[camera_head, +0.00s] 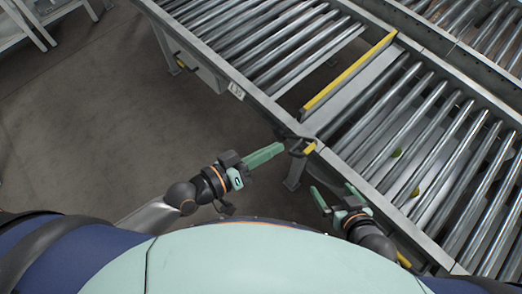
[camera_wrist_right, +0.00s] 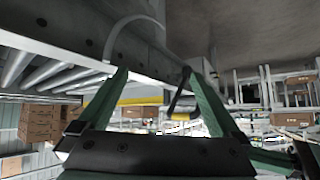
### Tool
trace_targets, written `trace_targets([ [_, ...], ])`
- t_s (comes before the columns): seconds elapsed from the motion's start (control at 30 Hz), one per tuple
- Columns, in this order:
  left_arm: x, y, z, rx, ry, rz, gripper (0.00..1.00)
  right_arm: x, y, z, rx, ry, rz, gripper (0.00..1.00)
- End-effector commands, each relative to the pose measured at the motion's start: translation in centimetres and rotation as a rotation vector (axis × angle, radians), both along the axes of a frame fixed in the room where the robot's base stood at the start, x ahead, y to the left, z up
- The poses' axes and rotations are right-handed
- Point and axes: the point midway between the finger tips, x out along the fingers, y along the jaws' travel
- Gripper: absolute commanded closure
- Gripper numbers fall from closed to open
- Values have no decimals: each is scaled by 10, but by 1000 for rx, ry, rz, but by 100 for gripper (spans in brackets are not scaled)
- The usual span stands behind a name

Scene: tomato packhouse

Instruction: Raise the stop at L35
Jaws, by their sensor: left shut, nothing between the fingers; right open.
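The stop is a long bar with a yellow edge (camera_head: 350,72) lying across the roller conveyor beside a gap in the rollers. I cannot tell its height. A small white label (camera_head: 237,91) on the conveyor's side rail is too small to read surely. A dark lever with a yellow grip (camera_head: 310,148) sticks out from the rail near the stop's close end. My left gripper (camera_head: 280,149) is shut and empty, its tips just left of the lever. My right gripper (camera_head: 332,198) is open, below and right of the lever. In the right wrist view, a dark lever-like part (camera_wrist_right: 180,88) shows between its fingers.
The conveyor's side rail (camera_head: 270,108) runs diagonally in front of me, with rollers (camera_head: 400,130) beyond. A second conveyor (camera_head: 470,20) joins at the top right. Open floor (camera_head: 100,110) lies to the left. Cartons (camera_wrist_right: 40,122) show in the right wrist view.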

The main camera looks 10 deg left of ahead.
Motion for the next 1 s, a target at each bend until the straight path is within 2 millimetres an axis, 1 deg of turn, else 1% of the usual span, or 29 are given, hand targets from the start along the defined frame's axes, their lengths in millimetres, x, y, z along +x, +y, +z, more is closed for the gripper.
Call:
trace_targets([
  [0.1, -10, 11, 3, 3, 0, -1, 100, 0, 0, 2, 0, -1, 0, 0],
  [0.27, -17, 17, 5, 0, -1, 1, 100, 0, 0, 2, 1, -2, 1, 0],
  [0.9, -17, 18, 5, 0, -1, 0, 100, 1, 1, 2, 1, -3, 1, 0],
  [1.0, -17, 18, 2, 26, -9, 5, 100, 1, 1, 2, 1, -3, 1, 0],
])
